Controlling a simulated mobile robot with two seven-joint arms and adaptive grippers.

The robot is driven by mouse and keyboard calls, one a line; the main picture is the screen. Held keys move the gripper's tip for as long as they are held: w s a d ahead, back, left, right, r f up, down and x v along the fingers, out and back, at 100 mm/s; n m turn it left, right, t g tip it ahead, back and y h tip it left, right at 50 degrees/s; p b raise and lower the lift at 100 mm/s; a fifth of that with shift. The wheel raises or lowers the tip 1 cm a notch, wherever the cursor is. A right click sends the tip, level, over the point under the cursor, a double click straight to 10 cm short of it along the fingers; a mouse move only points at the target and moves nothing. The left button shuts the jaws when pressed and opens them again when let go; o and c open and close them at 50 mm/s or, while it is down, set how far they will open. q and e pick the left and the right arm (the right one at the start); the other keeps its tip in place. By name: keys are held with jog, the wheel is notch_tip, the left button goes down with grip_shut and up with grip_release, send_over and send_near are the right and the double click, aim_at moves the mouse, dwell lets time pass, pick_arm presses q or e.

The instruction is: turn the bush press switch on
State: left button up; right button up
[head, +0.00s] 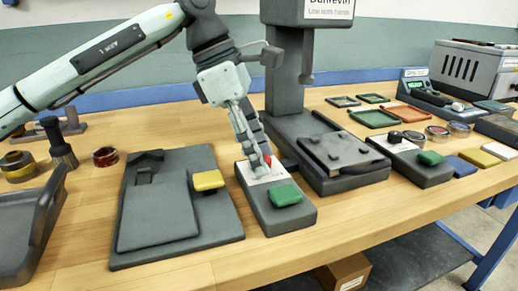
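The bush press (285,85) is a dark grey machine with a column and a sign reading "Use both hands". In front of it is a grey control box (292,222) with a green button (285,195) and a white plate (247,176). My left gripper (262,168) points down onto this white plate. Its fingers look close together, and a bit of red shows beside the tips. The fingers cover most of the plate, so any switch knob there is hidden. I cannot tell if they touch or grip anything. My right gripper is not in view.
A grey plate with a yellow button (208,181) lies left of the box. Brushes, rings and trays lie around. The front table strip is clear.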

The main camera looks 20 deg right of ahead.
pick_arm(q)
jog(key=v, duration=1.2)
dwell(0.3)
